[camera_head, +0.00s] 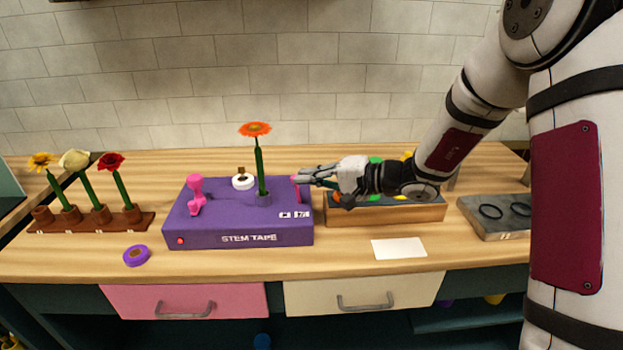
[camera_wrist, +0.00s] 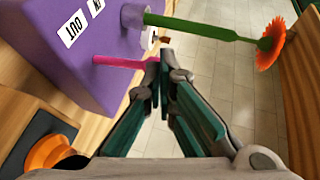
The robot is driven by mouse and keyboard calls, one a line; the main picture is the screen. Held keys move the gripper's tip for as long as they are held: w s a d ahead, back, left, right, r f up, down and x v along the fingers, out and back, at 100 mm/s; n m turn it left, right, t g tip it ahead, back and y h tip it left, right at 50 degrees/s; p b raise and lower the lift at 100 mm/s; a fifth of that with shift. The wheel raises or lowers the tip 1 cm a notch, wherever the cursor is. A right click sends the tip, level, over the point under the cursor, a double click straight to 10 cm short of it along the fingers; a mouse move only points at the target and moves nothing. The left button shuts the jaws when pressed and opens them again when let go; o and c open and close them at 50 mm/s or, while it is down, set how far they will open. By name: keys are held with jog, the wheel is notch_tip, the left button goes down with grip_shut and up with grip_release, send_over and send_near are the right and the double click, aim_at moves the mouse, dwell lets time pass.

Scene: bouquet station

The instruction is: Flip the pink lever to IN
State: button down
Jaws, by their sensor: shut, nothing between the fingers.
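The pink lever (camera_head: 297,191) stands up at the right end of the purple stem tape box (camera_head: 240,228). In the wrist view the lever (camera_wrist: 125,62) rises from the box face, near the white OUT label (camera_wrist: 72,28) and IN label (camera_wrist: 96,5). I cannot tell which label it leans toward. My gripper (camera_head: 298,177) is shut and empty, with its fingertips at the lever's free end. In the wrist view the fingertips (camera_wrist: 160,72) are right beside the lever's tip; I cannot tell whether they touch.
An orange flower (camera_head: 256,150) stands in the box beside my fingers. A pink handle (camera_head: 196,194) and white tape roll (camera_head: 243,181) are farther left. A wooden tray (camera_head: 385,214) lies under my wrist. A purple roll (camera_head: 136,256) and white card (camera_head: 399,248) lie in front.

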jog(key=shift+a+r+n+g+h, duration=0.15)
jog(key=shift+a+n+h, duration=0.05)
jog(key=shift+a+h, duration=0.25)
jog(key=shift+a+r+n+g+h, duration=0.1)
jog(key=shift+a+n+g+h, duration=0.1)
jog(key=shift+a+h, duration=0.25)
jog(key=shift+w+a+f+g+h+b, duration=0.15)
jog(key=shift+a+g+h+b, duration=0.1)
jog(key=shift+a+h+b, duration=0.45)
jog(key=shift+d, duration=0.25)
jog(key=shift+d+f+b, duration=0.35)
jog(key=shift+d+b, duration=0.15)
jog(key=shift+d, duration=0.2)
jog(key=shift+r, duration=0.1)
